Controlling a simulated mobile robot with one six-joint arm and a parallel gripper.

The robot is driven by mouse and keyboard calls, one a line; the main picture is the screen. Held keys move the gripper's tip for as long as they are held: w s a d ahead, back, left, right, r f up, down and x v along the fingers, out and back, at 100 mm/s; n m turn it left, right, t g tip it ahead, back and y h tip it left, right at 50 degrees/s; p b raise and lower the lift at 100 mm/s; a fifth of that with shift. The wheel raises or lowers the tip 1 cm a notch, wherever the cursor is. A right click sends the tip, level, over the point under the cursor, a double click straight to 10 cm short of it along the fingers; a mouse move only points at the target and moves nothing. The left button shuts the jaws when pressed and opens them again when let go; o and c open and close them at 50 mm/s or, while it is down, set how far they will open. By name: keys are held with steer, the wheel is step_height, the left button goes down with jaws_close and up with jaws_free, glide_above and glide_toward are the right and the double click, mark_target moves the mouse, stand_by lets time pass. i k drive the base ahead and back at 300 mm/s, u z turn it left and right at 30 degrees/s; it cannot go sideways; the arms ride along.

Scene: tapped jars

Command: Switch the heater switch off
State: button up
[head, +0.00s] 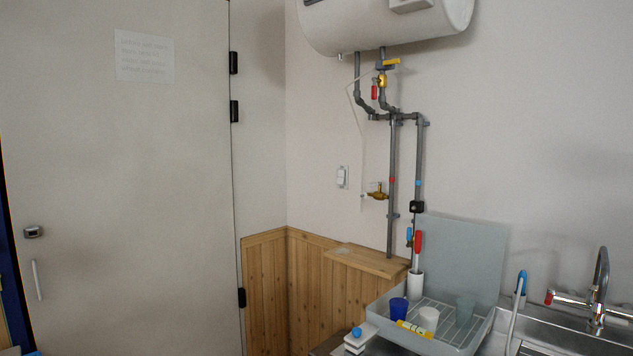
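A white wall switch (342,177) sits on the wall right of the corner, below the water heater and left of the pipes. It is small in the picture, and I cannot tell which way its rocker is set. The white heater tank (385,22) hangs at the top, cut off by the picture's upper edge. A thin pale cable or tube (362,160) runs down the wall between the switch and the pipes. My gripper is not in the head view.
A brass tap (378,191) and grey pipes (392,220) stand out right of the switch. A wooden ledge (368,260) lies below it. A grey dish tray (455,338) with cups and a sink with a faucet (600,280) fill the lower right. A closed door (120,200) is left.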

mark_target(342, 173)
steer(key=z, duration=0.2)
steer(key=i, duration=0.85)
steer(key=u, duration=0.55)
steer(key=k, duration=0.6)
steer(key=u, duration=0.8)
steer(key=k, duration=0.85)
steer(key=u, duration=0.55)
steer(key=i, duration=2.05)
steer(key=z, duration=0.9)
steer(key=i, duration=1.35)
steer(key=z, duration=0.9)
